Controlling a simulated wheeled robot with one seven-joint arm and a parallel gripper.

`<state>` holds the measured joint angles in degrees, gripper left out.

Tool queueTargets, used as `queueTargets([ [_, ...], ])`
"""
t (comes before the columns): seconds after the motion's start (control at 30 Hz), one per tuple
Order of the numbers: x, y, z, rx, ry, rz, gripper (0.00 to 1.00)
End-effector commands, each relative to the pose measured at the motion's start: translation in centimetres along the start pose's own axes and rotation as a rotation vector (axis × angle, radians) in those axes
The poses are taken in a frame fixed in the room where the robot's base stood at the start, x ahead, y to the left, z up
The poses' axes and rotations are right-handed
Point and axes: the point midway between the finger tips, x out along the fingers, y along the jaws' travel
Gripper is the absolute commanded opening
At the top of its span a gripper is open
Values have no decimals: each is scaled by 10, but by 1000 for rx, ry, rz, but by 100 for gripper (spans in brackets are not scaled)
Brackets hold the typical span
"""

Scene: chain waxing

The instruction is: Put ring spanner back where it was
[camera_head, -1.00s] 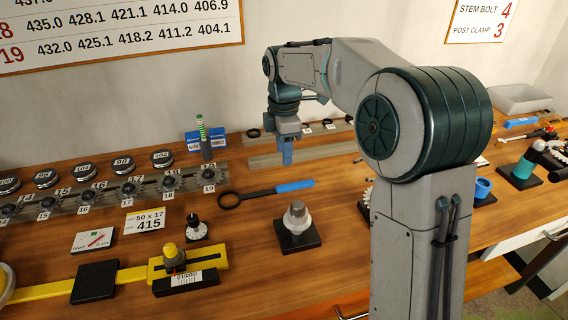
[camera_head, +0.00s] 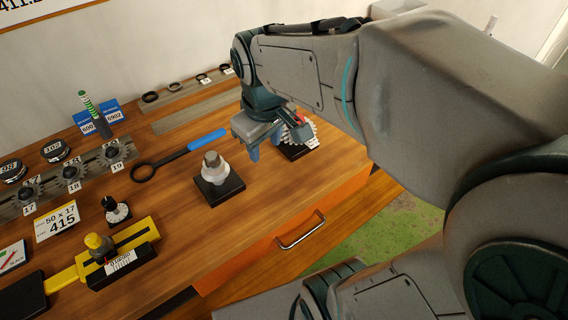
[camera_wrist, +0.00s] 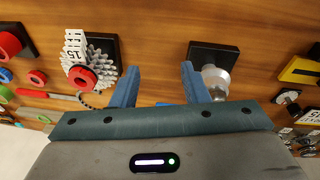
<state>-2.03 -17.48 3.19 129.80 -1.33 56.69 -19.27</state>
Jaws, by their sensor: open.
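The ring spanner (camera_head: 180,154), with a dark ring at its left end and a blue handle, lies flat on the wooden bench. My gripper (camera_head: 255,146) is open and empty, above the bench just right of the handle's end. The wrist view also shows the gripper (camera_wrist: 160,82) with its two blue fingers apart and only bench between their tips. A small blue strip at the palm's edge in that view may be the spanner's handle; most of it is hidden.
A grey-white fitting on a black base (camera_head: 217,182) stands close in front of the spanner. A toothed sprocket stack (camera_wrist: 82,62) stands beside my gripper. Grey rails (camera_head: 195,110) lie behind; a numbered socket rail (camera_head: 75,178) is left. A drawer handle (camera_head: 301,231) juts from the bench front.

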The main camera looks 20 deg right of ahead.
Motion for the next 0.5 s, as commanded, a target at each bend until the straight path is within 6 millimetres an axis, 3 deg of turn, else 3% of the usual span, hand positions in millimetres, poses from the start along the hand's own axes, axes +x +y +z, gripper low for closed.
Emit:
queueTargets([
  [0.03, 3, -1, 19, 98, 15, 3, 41],
  [0.1, 8, -3, 39, 225, 32, 3, 41],
  [0.2, 15, -6, 60, 356, 49, 0, 41],
  [0.33, 20, -9, 72, 442, 60, -4, 41],
  [0.5, 21, -9, 73, 457, 61, -5, 41],
])
